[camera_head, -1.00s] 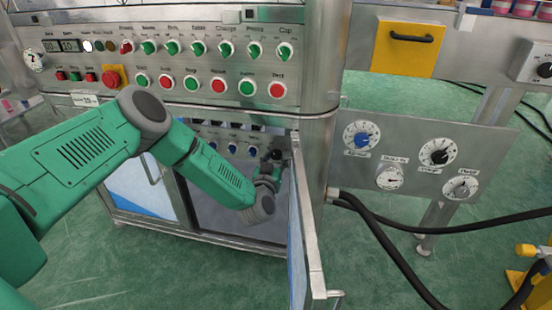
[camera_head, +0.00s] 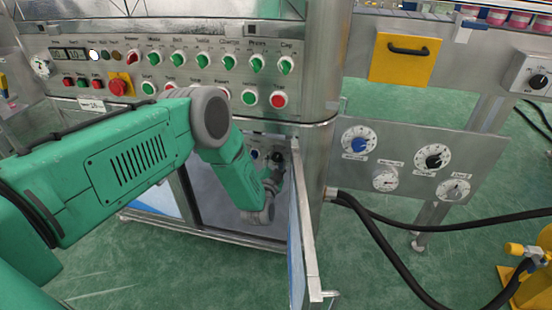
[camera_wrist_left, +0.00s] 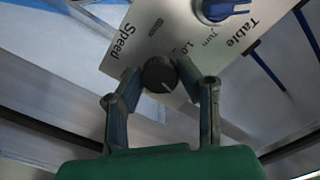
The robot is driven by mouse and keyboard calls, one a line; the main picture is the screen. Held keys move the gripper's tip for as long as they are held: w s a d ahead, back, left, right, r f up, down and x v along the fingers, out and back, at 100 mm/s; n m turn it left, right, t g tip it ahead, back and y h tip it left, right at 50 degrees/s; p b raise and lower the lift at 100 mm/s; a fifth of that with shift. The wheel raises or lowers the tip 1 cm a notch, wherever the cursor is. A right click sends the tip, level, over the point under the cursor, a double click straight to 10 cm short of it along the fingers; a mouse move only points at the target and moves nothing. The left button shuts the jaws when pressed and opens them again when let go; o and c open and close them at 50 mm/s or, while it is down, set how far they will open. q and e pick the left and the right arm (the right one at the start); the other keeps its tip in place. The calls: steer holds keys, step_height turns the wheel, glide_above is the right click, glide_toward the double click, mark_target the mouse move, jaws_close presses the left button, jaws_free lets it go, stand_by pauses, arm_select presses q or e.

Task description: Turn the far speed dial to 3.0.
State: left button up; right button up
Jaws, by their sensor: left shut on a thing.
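A black speed dial (camera_wrist_left: 159,74) with a white pointer line sits on a pale panel (camera_wrist_left: 150,32) marked "Speed" and "Table" in the left wrist view. My left gripper (camera_wrist_left: 161,80) has one finger on each side of this dial and is shut on it. In the head view, my left gripper (camera_head: 270,184) reaches into the open cabinet, close to a dark knob (camera_head: 277,157). The dial's scale is mostly hidden or too small to read; a "1.0" mark shows on the panel. My right gripper is not in view.
A blue knob (camera_wrist_left: 222,8) is on the same panel, close to the dial. The open cabinet door (camera_head: 304,235) stands just right of my left gripper. Above is a control panel with several green and red knobs (camera_head: 204,62). Black hoses (camera_head: 420,225) run at the right.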

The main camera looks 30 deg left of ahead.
arm_select(q)
steer(key=shift+m, duration=1.2)
steer(key=shift+d+f+m, duration=0.1)
steer(key=shift+m, duration=0.2)
steer(key=o, duration=1.1)
steer(key=shift+o, duration=0.2)
steer(key=shift+s, duration=0.1)
steer(key=v, duration=1.1)
steer(key=shift+s, duration=0.4)
steer(key=shift+d, duration=0.1)
